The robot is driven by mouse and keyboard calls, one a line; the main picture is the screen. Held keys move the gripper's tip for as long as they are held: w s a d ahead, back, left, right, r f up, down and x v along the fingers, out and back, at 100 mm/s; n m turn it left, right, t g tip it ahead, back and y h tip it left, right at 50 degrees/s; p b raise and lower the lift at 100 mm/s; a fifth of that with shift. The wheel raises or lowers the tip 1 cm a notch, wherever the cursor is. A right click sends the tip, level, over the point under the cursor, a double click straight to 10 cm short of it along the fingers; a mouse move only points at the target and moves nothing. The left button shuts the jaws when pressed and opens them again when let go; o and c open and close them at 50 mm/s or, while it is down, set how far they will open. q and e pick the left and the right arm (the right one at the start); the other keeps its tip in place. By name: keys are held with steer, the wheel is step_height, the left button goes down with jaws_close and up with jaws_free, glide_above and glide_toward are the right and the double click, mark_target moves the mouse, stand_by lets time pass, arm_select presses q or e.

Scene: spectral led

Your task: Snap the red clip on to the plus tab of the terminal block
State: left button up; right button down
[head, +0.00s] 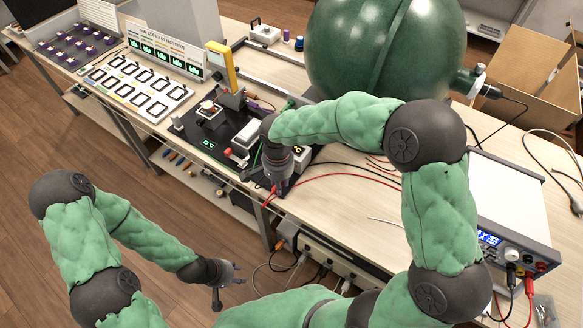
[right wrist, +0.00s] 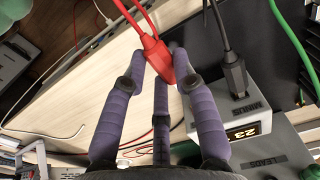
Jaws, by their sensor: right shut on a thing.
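The red clip (right wrist: 157,60) is held between the purple fingers of my right gripper (right wrist: 162,75), with its red lead running up from its back. In the head view my right gripper (head: 272,182) is low at the bench's front edge. The terminal block (right wrist: 250,106) is right of the fingers in the wrist view, with a MINUS label showing. A black clip (right wrist: 235,76) sits at its minus side. The plus tab is not clearly visible, and the red clip appears apart from the block. My left gripper (head: 229,284) is empty and open, off the bench front.
A lit display (right wrist: 241,133) and a grey part labelled LEADS (right wrist: 275,163) are close to the right finger. A large green sphere (head: 385,50) stands behind my right arm. A power supply (head: 510,220) is at right. Loose red and black leads cross the bench (head: 345,205).

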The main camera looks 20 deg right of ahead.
steer(key=shift+w+d, duration=0.85)
steer(key=shift+d, duration=0.15)
steer(key=c, duration=1.7)
jaws_free()
jaws_close()
